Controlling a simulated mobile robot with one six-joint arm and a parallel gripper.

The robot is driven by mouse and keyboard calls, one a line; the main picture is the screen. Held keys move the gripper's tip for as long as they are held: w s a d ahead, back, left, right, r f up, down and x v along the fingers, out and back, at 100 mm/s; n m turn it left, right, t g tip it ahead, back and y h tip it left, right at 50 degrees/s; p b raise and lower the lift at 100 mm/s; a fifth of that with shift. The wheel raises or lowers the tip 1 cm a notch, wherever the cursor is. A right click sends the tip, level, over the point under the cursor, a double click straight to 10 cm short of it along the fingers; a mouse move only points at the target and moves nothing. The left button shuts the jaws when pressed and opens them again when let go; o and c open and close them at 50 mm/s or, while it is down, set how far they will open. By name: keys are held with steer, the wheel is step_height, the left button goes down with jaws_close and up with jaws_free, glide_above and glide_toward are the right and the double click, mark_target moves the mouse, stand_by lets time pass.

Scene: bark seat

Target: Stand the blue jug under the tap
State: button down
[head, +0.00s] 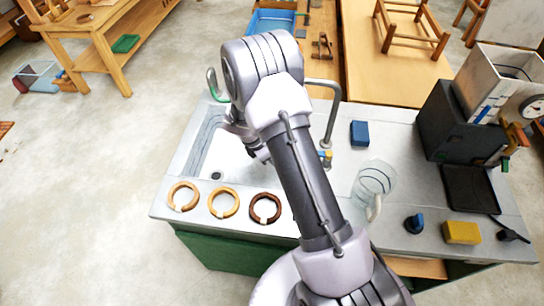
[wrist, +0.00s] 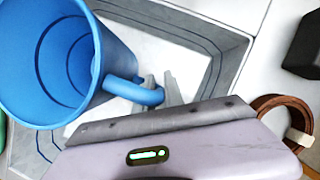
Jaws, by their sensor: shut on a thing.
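The blue jug (wrist: 35,60) fills the left of the wrist view, its open mouth towards the camera. My gripper (wrist: 160,92) is shut on its handle (wrist: 135,90). The jug shows over the pale sink basin (wrist: 228,45); I cannot tell whether it touches the bottom. In the head view my arm hides the jug, and my gripper is mostly hidden over the sink (head: 200,150). The grey bent tap pipe (head: 335,112) stands right of my arm in the head view. Part of its spout is behind the arm.
Three rings (head: 183,196) lie along the counter's front left. A clear jug (head: 374,180), a blue block (head: 360,133), a yellow block (head: 461,232) and a dark box (head: 445,120) stand right of the arm. A green-and-grey curved piece (head: 215,88) is at the sink's far left.

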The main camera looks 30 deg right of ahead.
step_height(320, 180, down, 10)
steer(key=b, duration=0.7)
steer(key=shift+f+b, duration=0.5)
steer(key=shift+b, duration=0.1)
steer(key=c, duration=1.3)
jaws_free()
steer(key=shift+c, duration=0.2)
steer(key=shift+r, duration=0.1)
